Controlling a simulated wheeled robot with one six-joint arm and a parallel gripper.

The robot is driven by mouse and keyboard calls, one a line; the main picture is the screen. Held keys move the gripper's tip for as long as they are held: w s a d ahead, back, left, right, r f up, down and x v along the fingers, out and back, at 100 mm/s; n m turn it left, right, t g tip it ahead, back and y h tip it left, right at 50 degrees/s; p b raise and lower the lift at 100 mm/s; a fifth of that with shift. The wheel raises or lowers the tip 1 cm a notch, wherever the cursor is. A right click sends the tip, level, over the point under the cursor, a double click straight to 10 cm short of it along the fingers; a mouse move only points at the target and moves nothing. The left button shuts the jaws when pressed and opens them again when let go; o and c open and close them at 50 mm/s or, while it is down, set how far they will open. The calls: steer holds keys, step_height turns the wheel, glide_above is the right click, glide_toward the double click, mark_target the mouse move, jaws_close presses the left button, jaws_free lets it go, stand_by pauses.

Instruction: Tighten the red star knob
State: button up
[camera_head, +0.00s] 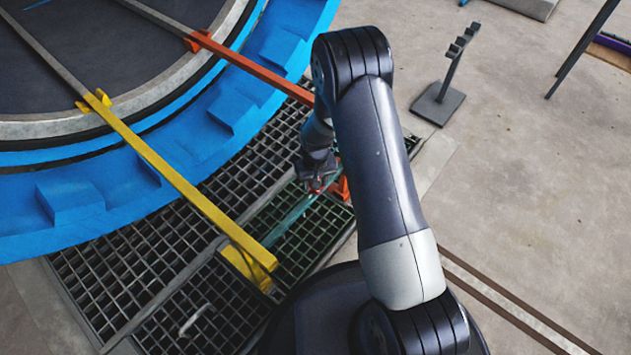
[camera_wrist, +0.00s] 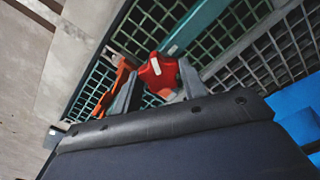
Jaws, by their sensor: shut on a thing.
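The red star knob (camera_wrist: 159,73) shows in the wrist view, just beyond the gripper body, with a pale mark on its face. My gripper (camera_wrist: 157,88) has one finger on each side of the knob and is shut on it. In the head view my gripper (camera_head: 316,184) is low over the floor grating, and only a small bit of red shows at its tip. An orange bracket (camera_wrist: 117,84) is beside the knob, to its left in the wrist view. My arm hides part of this area in the head view.
A large blue ring (camera_head: 95,205) fills the upper left. A yellow bar (camera_head: 175,180) and an orange-red bar (camera_head: 255,69) reach out from it. A teal bar (camera_wrist: 190,27) runs by the knob above the grating (camera_head: 170,300). A dark stand (camera_head: 437,103) is on open floor at right.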

steer(key=m, duration=0.5)
steer(key=shift+m, duration=0.3)
steer(key=m, duration=0.5)
steer(key=shift+m+p, duration=0.3)
steer(key=shift+m, duration=0.1)
steer(key=o, duration=1)
step_height(320, 180, up, 11)
steer(key=p, duration=0.4)
steer(key=shift+f, duration=0.1)
steer(key=shift+f, duration=0.1)
